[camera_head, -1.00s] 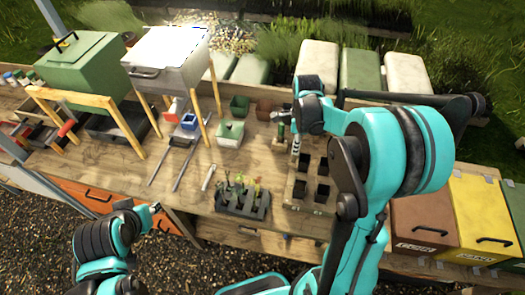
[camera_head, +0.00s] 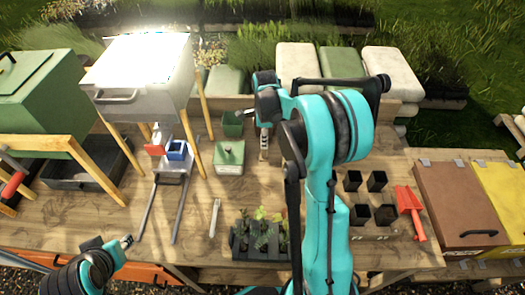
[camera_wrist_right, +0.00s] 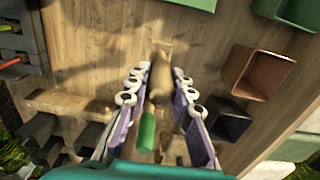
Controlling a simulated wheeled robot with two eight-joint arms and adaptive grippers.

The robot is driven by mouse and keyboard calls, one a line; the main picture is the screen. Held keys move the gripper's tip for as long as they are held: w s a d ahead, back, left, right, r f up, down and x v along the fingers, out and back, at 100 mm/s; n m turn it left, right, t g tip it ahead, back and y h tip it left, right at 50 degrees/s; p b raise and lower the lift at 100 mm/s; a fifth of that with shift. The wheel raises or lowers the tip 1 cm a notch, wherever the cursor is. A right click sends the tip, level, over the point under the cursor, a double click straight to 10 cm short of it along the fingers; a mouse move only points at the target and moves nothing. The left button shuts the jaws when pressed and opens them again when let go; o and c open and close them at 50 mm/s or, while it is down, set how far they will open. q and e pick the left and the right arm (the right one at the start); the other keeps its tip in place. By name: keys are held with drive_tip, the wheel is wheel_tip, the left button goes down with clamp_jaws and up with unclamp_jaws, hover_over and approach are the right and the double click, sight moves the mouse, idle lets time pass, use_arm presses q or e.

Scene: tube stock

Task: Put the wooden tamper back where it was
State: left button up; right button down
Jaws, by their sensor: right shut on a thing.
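The wooden tamper (camera_wrist_right: 160,82) shows in the right wrist view as a tan, rounded wooden piece between the fingers of my right gripper (camera_wrist_right: 161,73). The gripper is shut on it, above the wooden table. A green cylinder (camera_wrist_right: 147,131) lies nearer the camera between the fingers; I cannot tell whether it belongs to the tamper. In the head view my right gripper (camera_head: 264,146) points down over the table, right of the green lidded box; the tamper is hard to make out there. My left gripper (camera_head: 127,241) is low at the left, near the table's front edge, its fingers too small to judge.
A seedling tray (camera_head: 262,248) is in front. Several black pots (camera_head: 377,181) and a red scoop (camera_head: 409,212) are to the right. A metal hopper (camera_head: 140,78) on wooden legs stands at the left. A terracotta pot (camera_wrist_right: 264,72) is close by.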

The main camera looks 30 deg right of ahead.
drive_tip(key=shift+w+a+f, duration=0.1)
drive_tip(key=shift+f, duration=0.75)
wheel_tip(320, 180, down, 2)
drive_tip(key=shift+f+b, duration=0.2)
drive_tip(key=shift+b, duration=0.2)
drive_tip(key=shift+f, duration=0.2)
drive_tip(key=shift+f, duration=0.2)
drive_tip(key=c, duration=1.3)
unclamp_jaws()
drive_tip(key=shift+r, duration=0.1)
drive_tip(key=shift+r, duration=0.1)
